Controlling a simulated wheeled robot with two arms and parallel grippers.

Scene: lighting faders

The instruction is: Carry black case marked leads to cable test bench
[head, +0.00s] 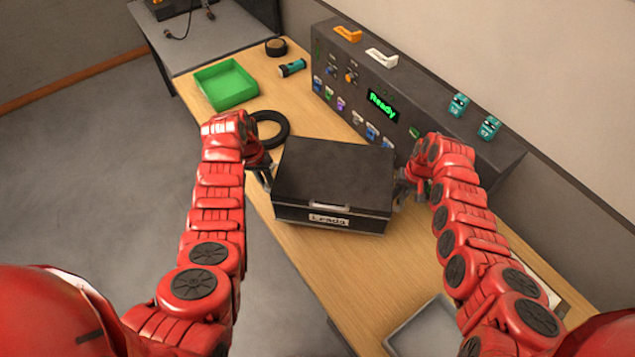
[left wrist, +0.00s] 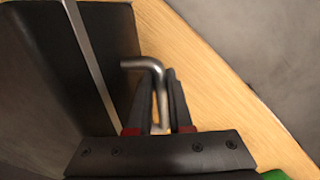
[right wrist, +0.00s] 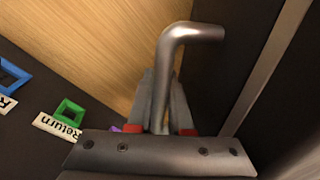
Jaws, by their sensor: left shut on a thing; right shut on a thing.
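The black case (head: 334,172) has a label reading "Leads" on its front and a closed lid. It is at the middle of the wooden table, and I cannot tell whether it touches the top. My left gripper (head: 262,170) is at its left side, shut on a metal side handle, which shows between the fingers in the left wrist view (left wrist: 158,85). My right gripper (head: 408,185) is at its right side, shut on the other metal handle, seen in the right wrist view (right wrist: 168,75). A grey bench (head: 215,42) stands at the far left end; I cannot tell if it is the cable test bench.
A control panel (head: 385,95) reading "Ready" runs along the table's wall side. A green tray (head: 226,85), a black ring (head: 283,130), a teal cylinder (head: 292,68) and a dark roll (head: 276,46) lie beyond the case. A grey tray (head: 425,330) is at the near end. Open floor (head: 90,190) lies left.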

